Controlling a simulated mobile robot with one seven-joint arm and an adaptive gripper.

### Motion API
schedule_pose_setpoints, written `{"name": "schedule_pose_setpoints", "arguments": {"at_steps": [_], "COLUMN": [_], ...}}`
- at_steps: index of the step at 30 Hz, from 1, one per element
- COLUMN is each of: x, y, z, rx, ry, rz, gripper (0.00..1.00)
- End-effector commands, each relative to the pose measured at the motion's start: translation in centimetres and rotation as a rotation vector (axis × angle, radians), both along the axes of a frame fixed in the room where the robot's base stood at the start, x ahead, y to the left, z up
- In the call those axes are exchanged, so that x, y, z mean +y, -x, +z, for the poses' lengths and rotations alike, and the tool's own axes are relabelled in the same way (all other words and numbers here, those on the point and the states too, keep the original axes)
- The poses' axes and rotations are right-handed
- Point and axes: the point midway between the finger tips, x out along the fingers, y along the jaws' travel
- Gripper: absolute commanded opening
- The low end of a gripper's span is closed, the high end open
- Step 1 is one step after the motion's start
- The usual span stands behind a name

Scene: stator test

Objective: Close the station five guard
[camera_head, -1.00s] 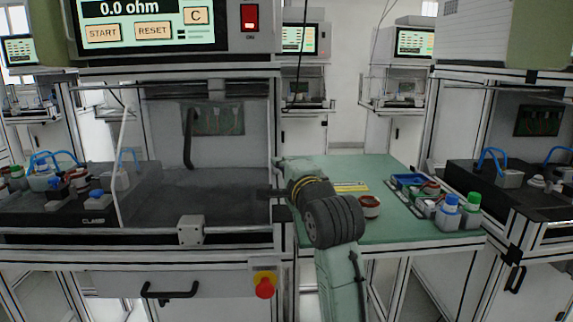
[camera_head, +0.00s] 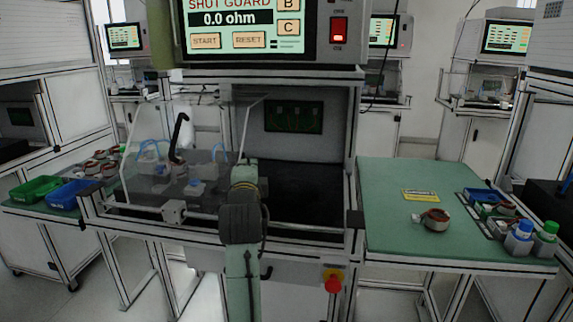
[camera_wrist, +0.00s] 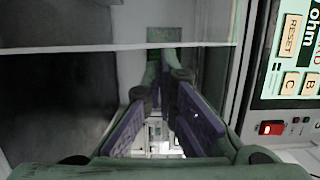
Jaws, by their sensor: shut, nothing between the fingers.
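The station guard (camera_head: 140,172) is a clear panel with a black upright handle (camera_head: 178,137) and a block (camera_head: 173,210) on its lower rail. It stands in front of the left part of the station, over the parts with blue cables (camera_head: 196,186). The right part of the bay (camera_head: 310,183) shows uncovered, dark and empty. A thin pale edge line crosses the wrist view (camera_wrist: 120,47). My gripper (camera_wrist: 163,72) is shut and empty, near that line; whether it touches is unclear. In the head view, my wrist hides the fingers. The screen (camera_head: 250,22) reads "SHUT GUARD" and 0.0 ohm.
A green side table (camera_head: 390,205) to the right holds a copper-wound ring (camera_head: 436,219), a yellow label and bottles. At left are a green bin (camera_head: 36,189) and a blue bin (camera_head: 68,194). A red stop button (camera_head: 333,284) sits below the bay.

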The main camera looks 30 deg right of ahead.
Motion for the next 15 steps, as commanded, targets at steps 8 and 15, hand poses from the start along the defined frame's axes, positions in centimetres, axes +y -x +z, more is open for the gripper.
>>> {"name": "schedule_pose_setpoints", "arguments": {"at_steps": [8, 15], "x": [5.0, 6.5], "y": [-3.6, -4.7], "z": [0.0, 0.0], "rx": [0.001, 0.001], "ry": [0.000, -0.001], "rz": [0.005, 0.002], "gripper": [0.00, 0.00]}}
